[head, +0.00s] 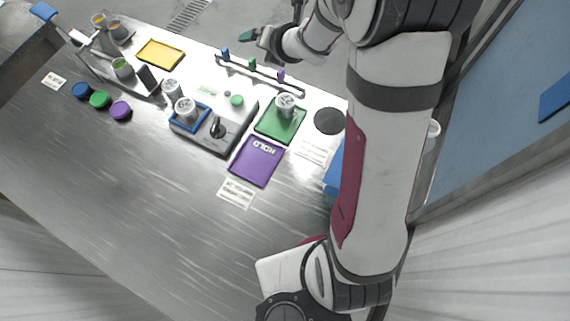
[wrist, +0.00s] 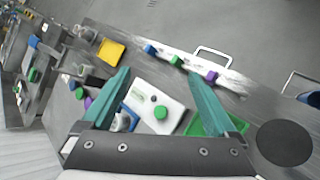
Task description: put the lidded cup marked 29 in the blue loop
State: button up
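Three grey lidded cups show in the head view: one (head: 185,105) stands inside the blue loop (head: 177,125) on a grey device, one (head: 171,87) stands just behind it, and one (head: 285,103) stands on the green tray (head: 270,130). Their marks are too small to read, so I cannot tell which is 29. My gripper (head: 246,36) is at the table's far side, away from the cups. In the wrist view my gripper (wrist: 160,76) has its teal fingers spread apart with nothing between them. The fingers partly hide the blue loop (wrist: 131,113) and green tray there.
A rack (head: 262,78) with blue, green and purple items stands by the far edge. A purple tray (head: 257,161) marked HOLD, a yellow tray (head: 161,54), a black disc (head: 328,121) and coloured lids (head: 100,99) lie around. The near left table is clear.

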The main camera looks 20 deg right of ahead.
jog(key=s+d+r+m+g+h, duration=0.2)
jog(key=s+d+m+h, duration=0.1)
jog(key=s+m, duration=0.6)
jog(key=s+d+r+m+g+h, duration=0.25)
jog(key=s+m, duration=0.35)
jog(key=m, duration=0.5)
jog(key=s+a+m+g+y, duration=0.2)
jog(key=s+a+m, duration=0.3)
jog(key=s+m, duration=0.3)
jog(key=s+a+m+g+y, duration=0.2)
jog(key=s+a+m, duration=0.3)
jog(key=s, duration=0.7)
jog(key=m+g, duration=0.1)
jog(key=m, duration=0.1)
jog(key=shift+s+a+r+m+y, duration=0.2)
jog(key=shift+a+r+m+y, duration=0.15)
jog(key=shift+r+m, duration=0.05)
